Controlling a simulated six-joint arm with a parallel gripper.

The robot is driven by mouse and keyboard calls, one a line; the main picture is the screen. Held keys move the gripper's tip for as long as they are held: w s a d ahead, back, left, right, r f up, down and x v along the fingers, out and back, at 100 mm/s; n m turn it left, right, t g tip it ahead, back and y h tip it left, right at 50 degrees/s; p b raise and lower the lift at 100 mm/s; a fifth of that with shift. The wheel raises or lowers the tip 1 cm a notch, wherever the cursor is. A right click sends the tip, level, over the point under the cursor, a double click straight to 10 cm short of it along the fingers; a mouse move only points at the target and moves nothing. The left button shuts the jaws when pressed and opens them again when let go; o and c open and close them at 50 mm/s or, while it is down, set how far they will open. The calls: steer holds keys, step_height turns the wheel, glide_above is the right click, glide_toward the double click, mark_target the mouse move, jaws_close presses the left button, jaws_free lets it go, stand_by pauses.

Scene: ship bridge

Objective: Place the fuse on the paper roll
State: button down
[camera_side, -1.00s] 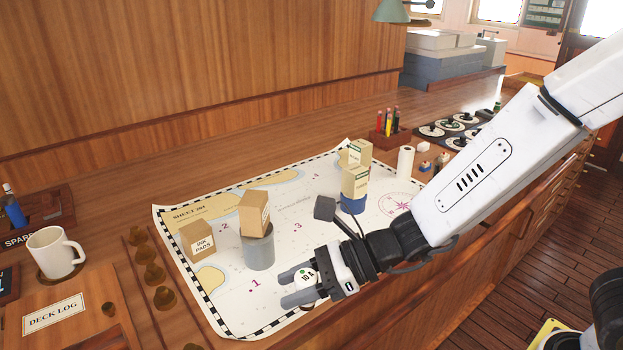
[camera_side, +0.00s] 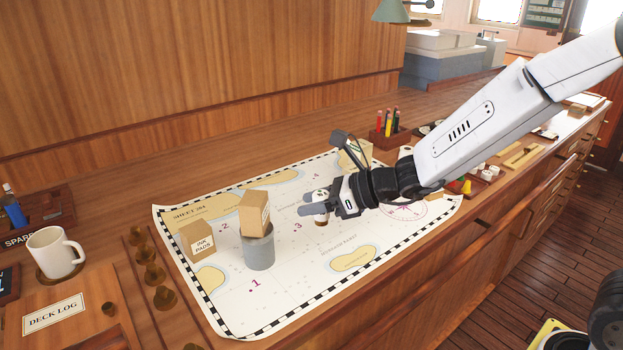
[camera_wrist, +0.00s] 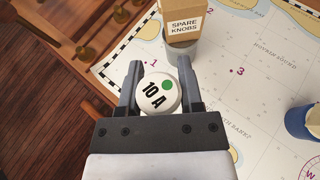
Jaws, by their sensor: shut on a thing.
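The fuse is a white round-topped piece marked "10 A" with a green dot (camera_wrist: 158,95). My gripper (camera_wrist: 158,78) is shut on it, with one finger on each side. In the side view my gripper (camera_side: 314,202) holds the fuse (camera_side: 321,194) above the chart, right of the grey cylinder. The paper roll (camera_side: 405,151) is a white upright cylinder behind my arm, right of the fuse. Only its upper part shows; the rest is hidden by my arm. It is not seen in the wrist view.
A grey cylinder (camera_side: 258,251) bears a spare-knobs box (camera_side: 254,214). An ink-pads box (camera_side: 196,242) stands left of it. A blue cylinder (camera_wrist: 303,120) stands right of my gripper in the wrist view. A pencil holder (camera_side: 390,136) is behind. The chart's front part is clear.

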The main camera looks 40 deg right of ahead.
steer(key=w+d+r+m+t+h, duration=0.1)
steer(key=w+d+m+h, duration=0.15)
steer(key=d, duration=0.35)
steer(key=w+d+r+m+t+h, duration=0.1)
steer(key=w+d, duration=0.2)
steer(key=d, duration=0.3)
steer(key=s+d+r+m+t+h, duration=0.1)
steer(key=d+r+m+h, duration=0.25)
steer(key=d, duration=1.15)
steer(key=d+r+m+h, duration=0.2)
steer(key=d+m+h, duration=0.15)
steer(key=d, duration=1.25)
glide_above(404, 147)
steer(key=s, duration=0.1)
steer(key=shift+h, duration=0.45)
steer(key=f, duration=0.8)
steer(key=shift+s+a, duration=0.1)
steer(key=shift+a, duration=0.15)
steer(key=shift+w+d+f, duration=0.2)
steer(key=shift+w+f, duration=0.15)
steer(key=shift+f, duration=0.1)
steer(key=shift+w+d+f, duration=0.1)
steer(key=shift+w+f, duration=0.15)
steer(key=shift+f, duration=1.6)
